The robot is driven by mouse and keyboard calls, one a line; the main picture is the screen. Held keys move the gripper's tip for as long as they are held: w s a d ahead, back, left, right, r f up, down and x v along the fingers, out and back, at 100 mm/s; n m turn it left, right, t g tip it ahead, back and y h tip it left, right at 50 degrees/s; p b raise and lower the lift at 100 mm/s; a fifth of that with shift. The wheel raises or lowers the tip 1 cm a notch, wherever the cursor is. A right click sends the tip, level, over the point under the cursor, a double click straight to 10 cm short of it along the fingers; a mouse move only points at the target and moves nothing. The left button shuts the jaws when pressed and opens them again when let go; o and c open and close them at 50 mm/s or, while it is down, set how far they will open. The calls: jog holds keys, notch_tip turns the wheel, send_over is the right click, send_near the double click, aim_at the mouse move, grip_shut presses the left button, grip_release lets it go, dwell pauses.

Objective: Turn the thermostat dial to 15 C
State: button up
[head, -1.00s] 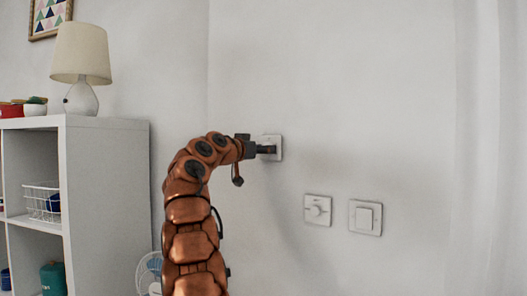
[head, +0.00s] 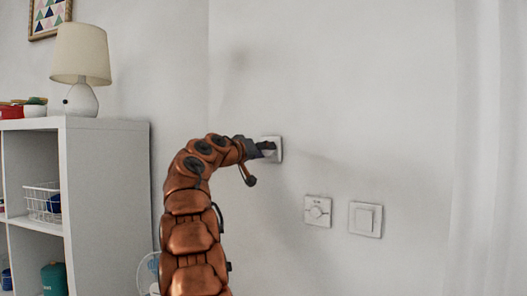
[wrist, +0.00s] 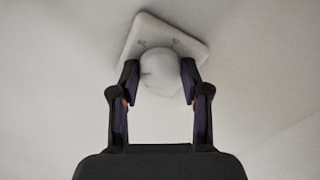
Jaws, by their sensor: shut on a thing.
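My gripper (head: 267,149) is at the upper of three white wall plates. In the wrist view its two dark fingers (wrist: 160,78) stand on either side of a round white knob (wrist: 160,70) and are shut on it. The knob sits on a square white plate (wrist: 143,28), which looks tilted in that view. Two small grey marks show on the plate above the knob; I cannot read them. In the head view the gripper hides most of the knob, and part of the upper plate (head: 278,143) shows. I cannot read a temperature setting.
Lower right on the wall are a plate with a smaller round knob (head: 317,211) and faint markings, and a rocker switch (head: 366,218). A white shelf unit (head: 105,200) with a lamp (head: 80,58) stands left. A fan (head: 149,272) is beside it. The wall around is bare.

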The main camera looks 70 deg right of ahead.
dwell(0.3)
jog(key=o, duration=1.2)
jog(key=shift+c, duration=0.2)
jog(key=v, duration=1.2)
jog(key=shift+r, duration=0.1)
